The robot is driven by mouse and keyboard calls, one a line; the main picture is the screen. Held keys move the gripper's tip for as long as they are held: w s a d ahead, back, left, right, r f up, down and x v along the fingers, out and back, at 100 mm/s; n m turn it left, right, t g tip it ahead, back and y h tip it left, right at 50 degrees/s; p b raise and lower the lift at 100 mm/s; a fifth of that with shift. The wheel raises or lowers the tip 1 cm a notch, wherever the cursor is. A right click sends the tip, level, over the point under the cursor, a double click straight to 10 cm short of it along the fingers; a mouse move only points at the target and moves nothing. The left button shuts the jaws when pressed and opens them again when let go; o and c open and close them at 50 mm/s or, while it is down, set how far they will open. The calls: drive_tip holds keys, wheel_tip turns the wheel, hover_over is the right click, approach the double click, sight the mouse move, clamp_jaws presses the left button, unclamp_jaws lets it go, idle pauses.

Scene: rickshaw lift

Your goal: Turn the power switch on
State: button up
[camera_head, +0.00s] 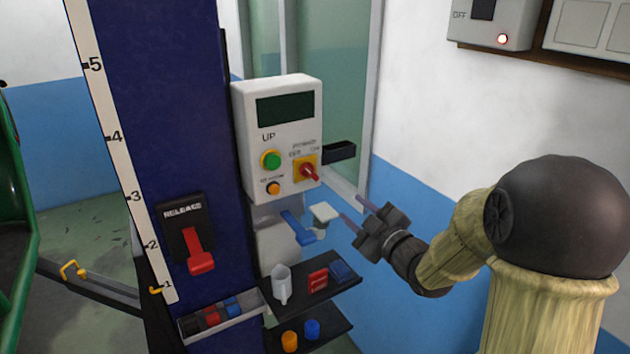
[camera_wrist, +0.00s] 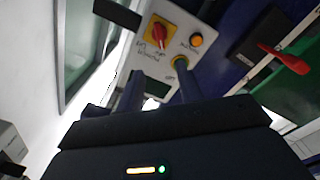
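The white control box (camera_head: 245,115) on the blue column has a dark screen, a green button (camera_head: 270,159), an orange button (camera_head: 273,188) and a red rotary knob (camera_head: 309,172) on a yellow plate. The knob also shows in the wrist view (camera_wrist: 158,29). My gripper (camera_head: 350,207) is open and empty, below and right of the control box, apart from it. In the wrist view its fingers (camera_wrist: 160,72) stand apart.
A red RELEASE lever (camera_head: 201,257) is on the blue column (camera_head: 160,110). A blue lever (camera_head: 298,226) lies left of my gripper. A white-and-blue wall is at right.

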drive_tip(key=shift+w, duration=0.1)
drive_tip(key=p, duration=0.7)
approach(312, 175)
drive_tip(key=x, duration=0.7)
drive_tip(key=shift+w+a+r, duration=0.1)
drive_tip(key=shift+w, duration=0.05)
drive_tip(key=shift+w+a, duration=0.35)
drive_tip(key=shift+w, duration=0.15)
clamp_jaws()
